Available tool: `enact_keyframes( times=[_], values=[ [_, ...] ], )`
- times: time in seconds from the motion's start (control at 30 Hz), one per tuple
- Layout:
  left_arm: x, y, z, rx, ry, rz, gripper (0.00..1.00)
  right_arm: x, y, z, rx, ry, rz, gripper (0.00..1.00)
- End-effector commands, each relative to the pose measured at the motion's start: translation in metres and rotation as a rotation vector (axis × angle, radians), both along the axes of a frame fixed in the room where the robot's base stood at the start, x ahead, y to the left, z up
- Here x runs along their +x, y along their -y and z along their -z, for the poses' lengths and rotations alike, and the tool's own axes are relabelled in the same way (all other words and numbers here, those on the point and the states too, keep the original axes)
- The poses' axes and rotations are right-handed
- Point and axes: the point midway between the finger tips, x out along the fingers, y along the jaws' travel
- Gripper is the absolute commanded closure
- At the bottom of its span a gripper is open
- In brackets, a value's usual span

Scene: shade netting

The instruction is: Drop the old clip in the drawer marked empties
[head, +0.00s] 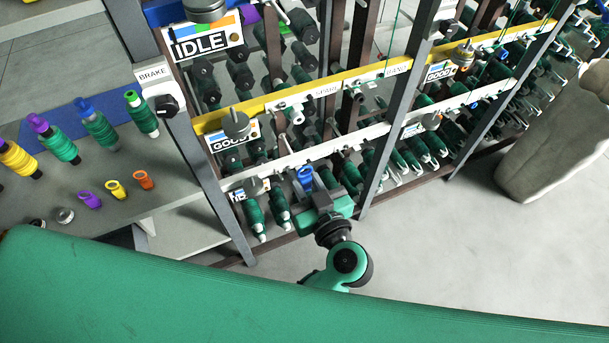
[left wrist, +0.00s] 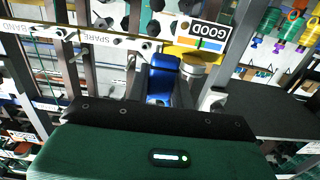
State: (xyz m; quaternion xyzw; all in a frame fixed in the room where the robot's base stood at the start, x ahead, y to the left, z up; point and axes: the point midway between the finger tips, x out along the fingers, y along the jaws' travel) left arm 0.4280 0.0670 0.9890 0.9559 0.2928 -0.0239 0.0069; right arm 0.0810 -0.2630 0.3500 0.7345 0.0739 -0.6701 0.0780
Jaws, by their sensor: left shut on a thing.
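My left gripper (head: 308,186) is shut on a blue clip (head: 305,174), in front of the lower white rail of the rack. The blue clip also shows in the left wrist view (left wrist: 163,76), upright between the dark fingers. Whether it still touches the rail or a bobbin behind it I cannot tell. No drawer marked empties can be made out in either view. My right gripper is not in view.
The rack holds many green bobbins behind a yellow rail (head: 268,103) and a white rail (head: 275,161). Purple (head: 89,200), yellow (head: 116,189) and orange (head: 144,180) clips lie on the grey bench at left.

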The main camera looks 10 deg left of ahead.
Motion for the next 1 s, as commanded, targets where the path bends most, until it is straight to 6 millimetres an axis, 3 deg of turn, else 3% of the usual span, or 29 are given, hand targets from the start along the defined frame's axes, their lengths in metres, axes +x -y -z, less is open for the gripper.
enact_keyframes(
  times=[1.0],
  values=[
    [-0.051, 0.036, -0.001, -0.008, -0.007, 0.003, 0.99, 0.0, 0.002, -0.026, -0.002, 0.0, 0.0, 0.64]
  ],
)
